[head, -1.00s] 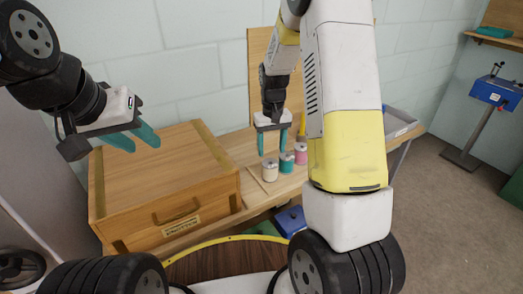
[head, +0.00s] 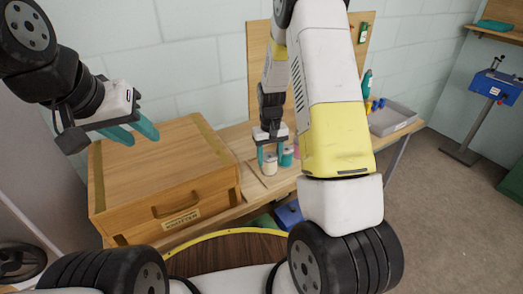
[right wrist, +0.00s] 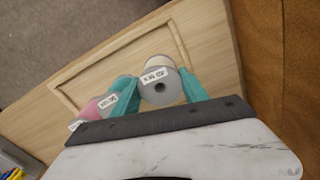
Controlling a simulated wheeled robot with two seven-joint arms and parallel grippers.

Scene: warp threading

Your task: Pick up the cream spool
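A pink spool (right wrist: 98,106) lies beyond the left finger. My left gripper (head: 133,132) is open and empty above the wooden box.
The wooden box (head: 165,175) with a front handle takes up the bench's left. A grey tray (head: 392,118) stands at the right end. An upright wooden board (head: 259,70) rises behind the spools. My right forearm hides part of the bench.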

